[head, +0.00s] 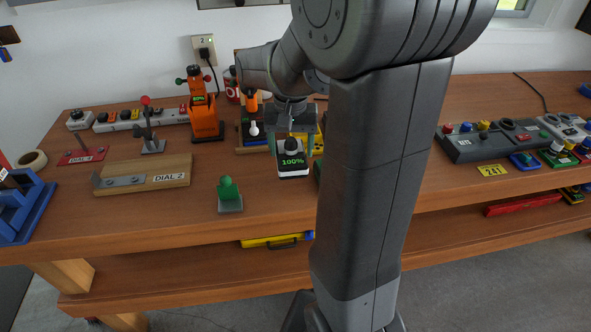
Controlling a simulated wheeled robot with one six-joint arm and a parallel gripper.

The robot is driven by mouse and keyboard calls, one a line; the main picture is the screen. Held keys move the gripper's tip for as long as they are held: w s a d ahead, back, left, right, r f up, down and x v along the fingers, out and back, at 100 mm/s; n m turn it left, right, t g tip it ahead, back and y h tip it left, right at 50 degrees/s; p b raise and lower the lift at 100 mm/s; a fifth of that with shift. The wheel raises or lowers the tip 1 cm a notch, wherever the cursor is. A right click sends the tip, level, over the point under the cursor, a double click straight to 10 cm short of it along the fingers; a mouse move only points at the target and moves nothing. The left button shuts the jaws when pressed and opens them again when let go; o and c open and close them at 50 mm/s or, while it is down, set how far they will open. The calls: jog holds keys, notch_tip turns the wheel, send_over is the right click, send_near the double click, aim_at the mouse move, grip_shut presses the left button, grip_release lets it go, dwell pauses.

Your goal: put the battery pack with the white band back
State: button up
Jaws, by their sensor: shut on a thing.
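My gripper (292,142) points down and is shut on the pack, one finger on each side. The pack is upright over the wooden workbench (150,222); I cannot tell whether it touches the surface. Behind it, partly hidden, are a dark block with a white knob (254,129) and something yellow. An orange device (206,118) with a small green display stands further left.
A small green-topped block (230,195) stands at the front left of the pack. A wooden board labelled "DIAL 2" (150,175) and a grey lever stand (151,140) lie left. A grey panel with coloured knobs (490,145) is right. My arm hides the bench's middle.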

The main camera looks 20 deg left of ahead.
aim_at(291, 154)
notch_tip(291, 154, down, 7)
jog(key=shift+f, duration=0.2)
dwell(0.3)
jog(key=shift+f, duration=0.15)
jog(key=o, duration=1.4)
notch_tip(291, 154, up, 12)
jog(key=shift+r, duration=0.15)
jog(key=shift+f, duration=4.25)
